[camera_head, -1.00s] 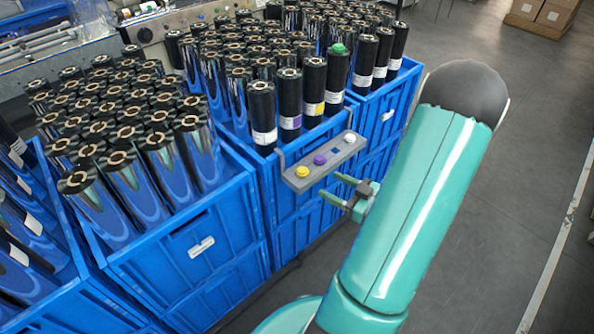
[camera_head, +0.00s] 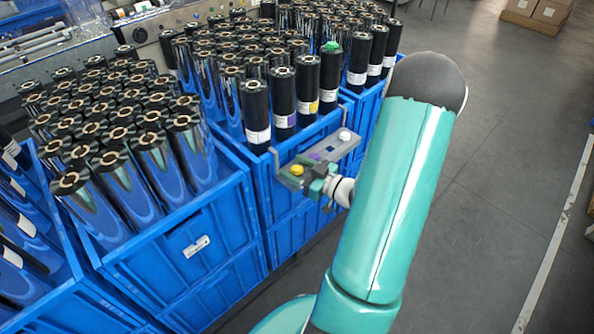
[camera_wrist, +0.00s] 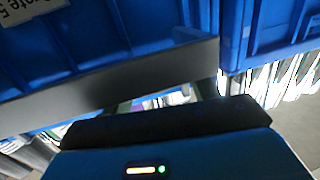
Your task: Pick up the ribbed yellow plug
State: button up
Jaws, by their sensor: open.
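The yellow plug (camera_head: 297,169) sits at the near left end of the grey tray (camera_head: 288,181) hung on the blue crate's front. Its ribbing is too small to make out. My gripper (camera_head: 308,178) is open beside the tray, close to the yellow plug; I cannot tell whether they touch. In the wrist view, parts of my gripper's fingers (camera_wrist: 165,101) show apart behind its dark body. A grey bar (camera_wrist: 110,86), likely the tray, crosses that view, and I cannot make out the yellow plug there.
A purple plug (camera_head: 315,156), partly hidden, and a white plug (camera_head: 344,136) sit farther along the tray. A green plug (camera_head: 330,47) tops one roll. Black rolls (camera_head: 256,112) stand close above the tray in the blue crate (camera_head: 284,197). Open floor (camera_head: 500,220) lies to the right.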

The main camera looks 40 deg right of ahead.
jog(key=shift+c, duration=0.2)
jog(key=c, duration=1)
jog(key=shift+r, duration=0.1)
